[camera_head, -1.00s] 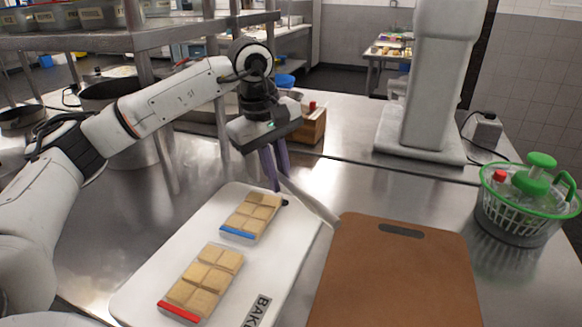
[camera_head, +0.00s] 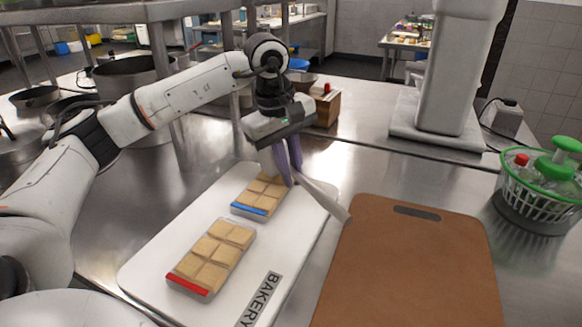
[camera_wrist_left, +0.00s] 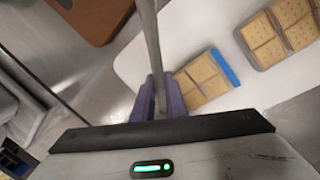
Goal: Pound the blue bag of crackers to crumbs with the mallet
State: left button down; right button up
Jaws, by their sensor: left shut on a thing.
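The blue bag of crackers, clear with a blue strip (camera_head: 250,210), lies flat on the white board (camera_head: 190,245). It also shows in the left wrist view (camera_wrist_left: 205,80). My left gripper (camera_head: 288,172) is at the bag's far right corner, its purple fingers pointing down and covering part of that corner. It is shut on a long pale grey tool (camera_head: 322,198), which I take to be the mallet. The tool slants toward the brown board; its head cannot be made out clearly. In the left wrist view the tool is a grey bar (camera_wrist_left: 149,35) between the fingers (camera_wrist_left: 158,98).
A red-strip cracker bag (camera_head: 212,258) lies nearer on the white board. A brown cutting board (camera_head: 410,270) lies to the right, bare. A green salad spinner (camera_head: 545,190) stands at far right. Pots (camera_head: 125,75) and a shelf stand behind my left arm.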

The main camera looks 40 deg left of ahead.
pick_arm(q)
jog(key=shift+f+b, duration=0.3)
jog(key=shift+f, duration=0.5)
notch_tip(320, 180, up, 7)
jog(key=p, duration=0.6)
jog(key=shift+f, duration=0.25)
